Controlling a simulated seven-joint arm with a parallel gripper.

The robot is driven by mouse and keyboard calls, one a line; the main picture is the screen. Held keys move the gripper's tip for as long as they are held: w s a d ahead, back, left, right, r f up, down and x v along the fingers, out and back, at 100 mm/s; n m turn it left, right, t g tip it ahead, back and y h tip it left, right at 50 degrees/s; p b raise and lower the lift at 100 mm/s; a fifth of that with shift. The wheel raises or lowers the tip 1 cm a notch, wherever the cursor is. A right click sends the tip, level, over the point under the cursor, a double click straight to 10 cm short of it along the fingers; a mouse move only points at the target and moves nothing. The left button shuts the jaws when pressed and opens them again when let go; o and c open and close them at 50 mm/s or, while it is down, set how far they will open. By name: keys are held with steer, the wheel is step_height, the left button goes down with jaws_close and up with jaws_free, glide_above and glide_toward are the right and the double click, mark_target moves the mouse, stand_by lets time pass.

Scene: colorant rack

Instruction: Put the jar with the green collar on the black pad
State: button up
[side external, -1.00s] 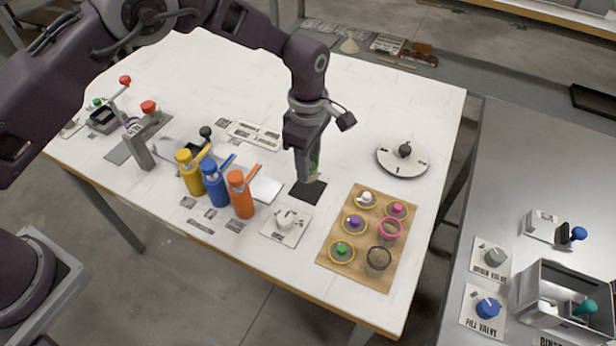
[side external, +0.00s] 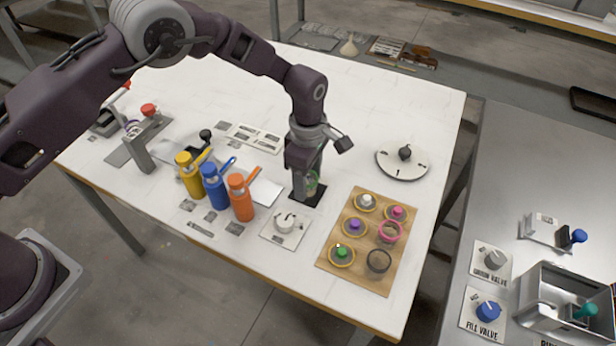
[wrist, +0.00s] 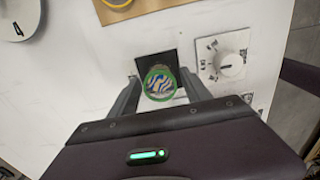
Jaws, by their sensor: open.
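The jar with the green collar (wrist: 160,83) is on the black pad (wrist: 150,63), seen from above in the wrist view with a blue and yellow patterned inside. In the side external view the jar (side external: 314,184) is partly hidden by my gripper (side external: 303,188), and the black pad (side external: 318,199) shows around its base. The jar looks upright and appears to rest on the pad. My gripper (wrist: 159,80) is open, with one finger on each side of the jar. I cannot tell whether either finger touches it.
A white dial plate (side external: 285,228) lies close in front of the pad. Orange (side external: 241,199), blue (side external: 215,187) and yellow (side external: 190,177) bottles stand to the left. A wooden board (side external: 340,275) with coloured rings lies right. A round dial (side external: 403,165) sits behind right.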

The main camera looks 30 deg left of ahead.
step_height(320, 180, up, 12)
steer(key=shift+r, duration=0.15)
steer(key=s+a+r+m+t, duration=0.1)
steer(key=s+a+r+m, duration=0.25)
steer(key=r, duration=0.25)
steer(key=s+a+r+m+t+h, duration=0.1)
steer(key=s+a+r+m, duration=0.1)
steer(key=s+a+r, duration=0.35)
steer(key=s+a+r+m+t, duration=0.1)
steer(key=s+a+r+m, duration=0.15)
steer(key=r, duration=0.55)
steer(key=s+a+m+t, duration=0.1)
steer(key=s+a+m, duration=0.1)
steer(key=s, duration=0.4)
steer(key=s+a+m, duration=0.3)
steer(key=s+m, duration=0.1)
steer(key=s, duration=0.3)
steer(key=s+a+m+t+y, duration=0.1)
steer(key=s+a+m, duration=0.1)
steer(key=s+m, duration=0.2)
steer(key=shift+s+a+f+t, duration=0.25)
steer(key=shift+s+f, duration=0.2)
steer(key=shift+s, duration=0.75)
